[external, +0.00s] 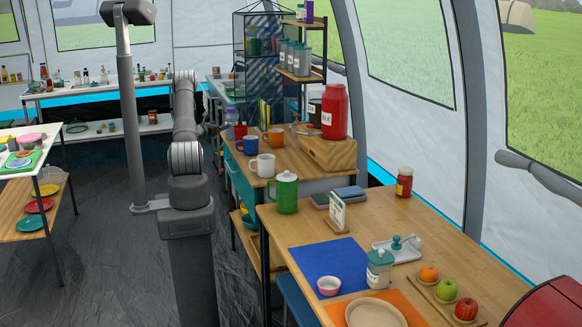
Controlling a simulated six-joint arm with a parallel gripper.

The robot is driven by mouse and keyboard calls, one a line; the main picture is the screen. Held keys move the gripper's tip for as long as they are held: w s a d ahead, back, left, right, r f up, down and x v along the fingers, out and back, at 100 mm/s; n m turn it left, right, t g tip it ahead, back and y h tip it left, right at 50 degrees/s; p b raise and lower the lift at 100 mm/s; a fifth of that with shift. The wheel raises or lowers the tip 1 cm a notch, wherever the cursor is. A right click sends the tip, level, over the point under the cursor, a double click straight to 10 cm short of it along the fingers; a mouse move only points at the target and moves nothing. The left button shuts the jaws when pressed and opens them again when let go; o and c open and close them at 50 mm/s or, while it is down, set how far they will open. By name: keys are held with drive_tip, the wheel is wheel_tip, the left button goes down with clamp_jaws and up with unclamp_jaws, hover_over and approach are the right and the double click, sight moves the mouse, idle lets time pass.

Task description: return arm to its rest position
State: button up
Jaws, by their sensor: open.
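My arm (184,115) stands upright on its grey column, left of the wooden counters, with its upper part folded up and away from the camera. My gripper (211,129) shows only as a small dark shape just right of the arm, near the far end of the mug counter. It is open, and its fingers are mostly hidden. I see nothing held in it.
A pole (131,130) rises left of my arm. The floor at left is clear.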

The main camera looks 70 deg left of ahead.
sight(233, 114)
drive_tip(key=shift+s+d, duration=0.15)
drive_tip(key=shift+s, duration=0.1)
drive_tip(key=x, duration=1.2)
drive_tip(key=shift+f, duration=0.1)
wheel_tip(233, 114, up, 3)
drive_tip(key=shift+f, duration=0.25)
drive_tip(key=shift+r, duration=0.7)
